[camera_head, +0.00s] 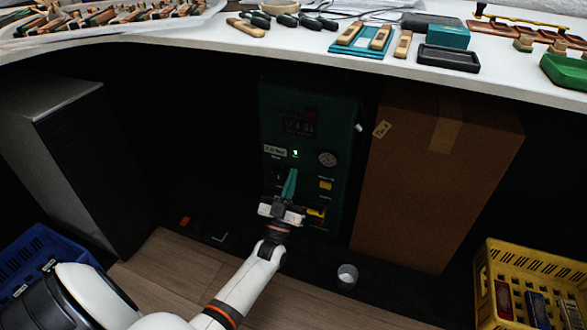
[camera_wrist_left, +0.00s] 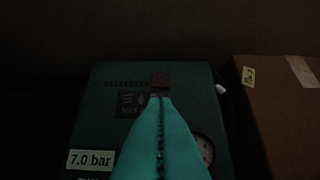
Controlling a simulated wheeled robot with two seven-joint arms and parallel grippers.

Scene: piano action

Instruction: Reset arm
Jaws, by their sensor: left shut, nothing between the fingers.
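My left gripper (camera_head: 290,185) is under the table in the head view, in front of the lower part of a dark green machine (camera_head: 340,112). Its teal fingers are shut together with nothing between them and point up. In the left wrist view the shut fingers (camera_wrist_left: 160,140) cover the middle of the machine's front (camera_wrist_left: 105,110). A "7.0 bar" label (camera_wrist_left: 90,160) shows to their left, and a round gauge (camera_wrist_left: 205,148) is partly hidden to their right. In the head view a green light (camera_head: 295,153) is lit above the fingers. My right gripper is not in view.
A tall cardboard box (camera_head: 430,180) stands right of the machine, and a grey cabinet (camera_head: 70,150) stands at left. A yellow crate (camera_head: 487,290) and a blue crate (camera_head: 35,245) are at the sides. The white tabletop (camera_head: 210,45) overhangs.

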